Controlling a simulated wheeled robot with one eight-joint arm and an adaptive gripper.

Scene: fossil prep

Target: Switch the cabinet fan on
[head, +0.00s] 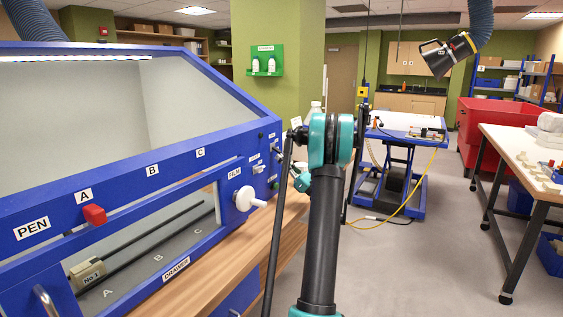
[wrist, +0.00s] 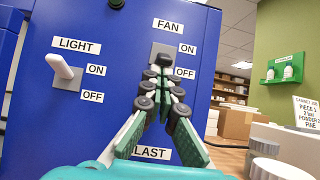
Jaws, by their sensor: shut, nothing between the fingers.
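The blue cabinet panel fills most of the wrist view. Its fan switch has a grey plate (wrist: 160,49) under the FAN label, with ON and OFF labels at its right. A small dark piece (wrist: 163,59) shows at the plate's lower part; I cannot tell whether it is the fan's lever or a fingertip, so the lever's position is unclear. My gripper (wrist: 154,75) is shut and empty, its tips over the plate's lower part, beside the OFF label. Contact cannot be told. In the head view the gripper is largely hidden behind my arm at the cabinet's side panel.
The light switch (wrist: 63,68) with its white lever is left of the fan switch. A LAST label (wrist: 151,154) lies below. The cabinet (head: 110,185) carries a red slider (head: 94,214) and a white knob (head: 247,199). A worktable (head: 510,150) stands right; open floor lies between.

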